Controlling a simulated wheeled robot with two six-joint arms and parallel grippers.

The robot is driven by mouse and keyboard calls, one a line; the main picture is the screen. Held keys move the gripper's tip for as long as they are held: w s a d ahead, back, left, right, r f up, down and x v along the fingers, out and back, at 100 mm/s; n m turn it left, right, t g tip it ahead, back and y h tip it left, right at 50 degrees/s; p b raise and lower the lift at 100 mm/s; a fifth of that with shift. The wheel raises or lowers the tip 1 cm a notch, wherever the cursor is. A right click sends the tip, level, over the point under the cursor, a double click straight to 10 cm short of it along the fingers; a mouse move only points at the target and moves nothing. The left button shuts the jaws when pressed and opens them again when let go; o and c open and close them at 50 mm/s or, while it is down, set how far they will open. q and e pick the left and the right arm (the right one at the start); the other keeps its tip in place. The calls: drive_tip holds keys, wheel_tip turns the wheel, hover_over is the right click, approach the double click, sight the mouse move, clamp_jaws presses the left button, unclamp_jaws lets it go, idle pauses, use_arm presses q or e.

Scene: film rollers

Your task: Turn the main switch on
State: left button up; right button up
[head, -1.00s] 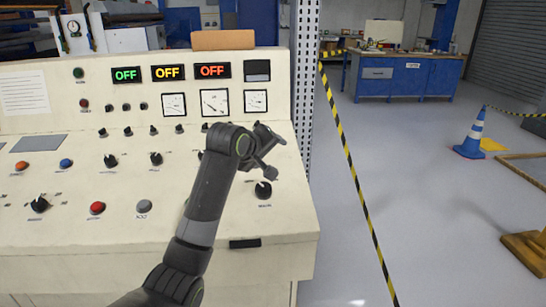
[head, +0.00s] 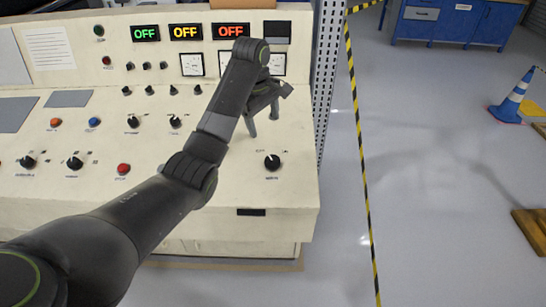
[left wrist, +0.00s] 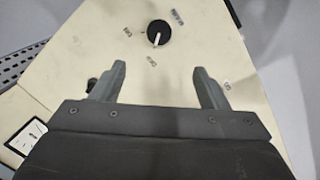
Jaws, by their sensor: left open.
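The main switch (head: 272,162) is a black rotary knob with a pale pointer line at the lower right of the cream control panel (head: 215,150). It also shows in the left wrist view (left wrist: 158,33), with small labels around it that are hard to read. The pointer's setting is not clear. My left gripper (head: 263,123) is open and empty, its fingers pointing down over the panel, just above the knob in the head view. In the left wrist view the knob lies beyond and between the fingertips (left wrist: 158,72), apart from them. My right gripper is not in view.
Three displays (head: 185,32) along the panel top read OFF. Several other knobs and colored buttons, such as a red button (head: 123,169), sit to the left. My left arm covers part of the panel and gauges. Open floor (head: 430,200) lies to the right.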

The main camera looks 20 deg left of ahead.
use_arm(q)
drive_tip(key=b, duration=0.3)
approach(272, 160)
drive_tip(key=f, duration=0.3)
drive_tip(key=w+f, duration=0.1)
drive_tip(key=f, duration=0.2)
drive_tip(key=f+p, duration=0.1)
drive_tip(key=f, duration=0.2)
drive_tip(key=shift+w+d+f, duration=0.1)
drive_tip(key=shift+w+d, duration=0.2)
drive_tip(key=shift+d, duration=0.1)
drive_tip(key=c, duration=1)
